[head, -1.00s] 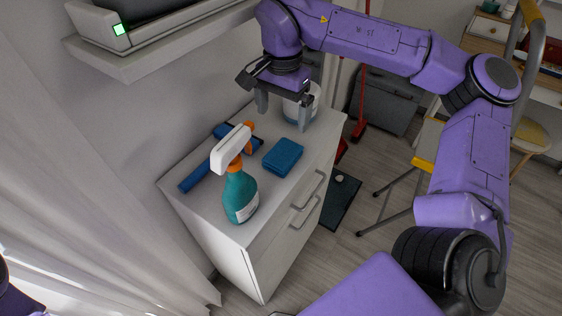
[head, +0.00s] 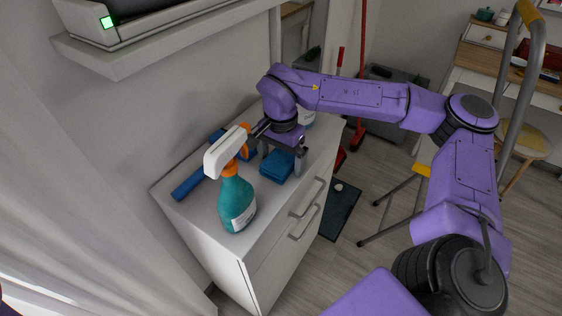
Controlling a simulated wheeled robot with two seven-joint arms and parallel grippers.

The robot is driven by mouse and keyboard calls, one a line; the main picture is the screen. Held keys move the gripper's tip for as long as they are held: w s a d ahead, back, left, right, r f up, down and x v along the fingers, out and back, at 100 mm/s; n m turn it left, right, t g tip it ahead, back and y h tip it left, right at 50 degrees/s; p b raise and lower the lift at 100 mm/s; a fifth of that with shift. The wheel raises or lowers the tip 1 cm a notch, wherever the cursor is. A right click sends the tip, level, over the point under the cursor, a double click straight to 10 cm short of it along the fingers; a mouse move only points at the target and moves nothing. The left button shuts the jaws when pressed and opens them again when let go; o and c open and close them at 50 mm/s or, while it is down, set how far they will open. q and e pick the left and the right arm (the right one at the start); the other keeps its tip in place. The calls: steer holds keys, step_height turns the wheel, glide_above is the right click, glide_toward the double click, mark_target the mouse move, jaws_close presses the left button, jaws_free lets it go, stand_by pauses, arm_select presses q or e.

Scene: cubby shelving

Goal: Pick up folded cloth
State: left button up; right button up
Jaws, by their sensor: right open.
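The folded cloth (head: 276,168) is a blue, flat stack on top of the white cabinet, to the right of a spray bottle. My right gripper (head: 282,158) is open, low over the cloth. One finger shows at the cloth's right edge and the other at its far left side. The gripper hides the far part of the cloth, and I cannot tell whether the fingers touch it. My left gripper is out of view.
The teal spray bottle (head: 237,203) stands upright near the cabinet's front left. A blue roller-like tool (head: 187,186) lies along the wall side. A white container (head: 309,117) stands behind my gripper. A wall shelf (head: 130,57) overhangs the upper left.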

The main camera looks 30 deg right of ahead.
mark_target(281, 157)
steer(key=shift+r, duration=0.1)
steer(key=c, duration=1.1)
steer(key=shift+o, duration=0.2)
steer(key=shift+r, duration=0.3)
step_height(281, 157, up, 3)
steer(key=shift+f, duration=0.15)
steer(key=s+d+r+p, duration=0.3)
steer(key=s+d+r, duration=0.5)
steer(key=d, duration=0.3)
steer(key=shift+s+r, duration=0.3)
steer(key=shift+r, duration=0.55)
